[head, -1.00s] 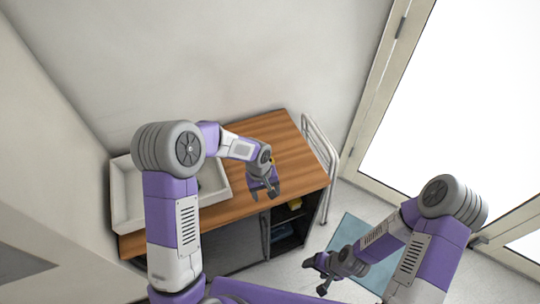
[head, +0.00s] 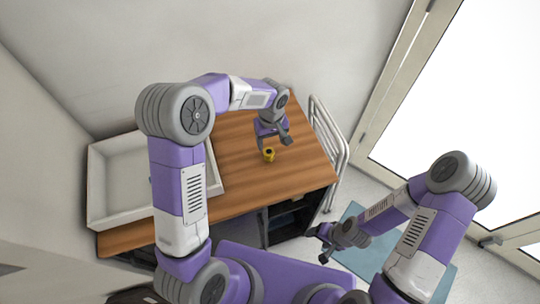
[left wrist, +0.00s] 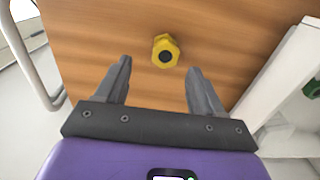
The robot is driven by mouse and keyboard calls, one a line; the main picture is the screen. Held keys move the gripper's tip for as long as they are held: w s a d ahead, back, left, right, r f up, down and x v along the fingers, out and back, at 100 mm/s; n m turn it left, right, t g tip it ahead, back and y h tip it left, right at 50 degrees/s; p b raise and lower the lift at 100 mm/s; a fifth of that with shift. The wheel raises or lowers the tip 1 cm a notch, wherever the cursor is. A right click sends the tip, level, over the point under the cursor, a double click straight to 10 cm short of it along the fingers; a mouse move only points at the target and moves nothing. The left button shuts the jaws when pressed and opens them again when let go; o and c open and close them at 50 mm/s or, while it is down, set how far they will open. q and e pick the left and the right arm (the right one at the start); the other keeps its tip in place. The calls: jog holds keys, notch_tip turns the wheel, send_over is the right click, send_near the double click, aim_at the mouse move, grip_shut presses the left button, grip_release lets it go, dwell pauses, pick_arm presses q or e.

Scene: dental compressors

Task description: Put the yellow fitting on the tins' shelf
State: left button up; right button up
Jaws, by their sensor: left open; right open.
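The yellow fitting (head: 269,155) stands on the wooden counter top (head: 240,185). It has a dark round hole or core in its top. My left gripper (head: 275,143) is above the counter beside the fitting. In the left wrist view the fitting (left wrist: 165,51) is ahead of and between the open fingers of my left gripper (left wrist: 158,80), with nothing held. My right gripper (head: 322,242) hangs open over the floor, right of the cabinet. The open shelf compartment (head: 290,218) under the counter shows only in part; no tins can be made out.
A white tray (head: 97,190) sits at the counter's left end, partly behind my left arm. A metal rail (head: 335,140) runs along the counter's right end. A blue mat (head: 352,212) lies on the floor. The counter around the fitting is clear.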

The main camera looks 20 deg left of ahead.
aim_at(269, 151)
pick_arm(q)
jog(key=shift+s+f, duration=0.2)
jog(key=shift+f, duration=0.55)
jog(key=f, duration=0.6)
jog(key=shift+a+f, duration=0.1)
jog(key=shift+a, duration=0.25)
jog(key=c, duration=1.1)
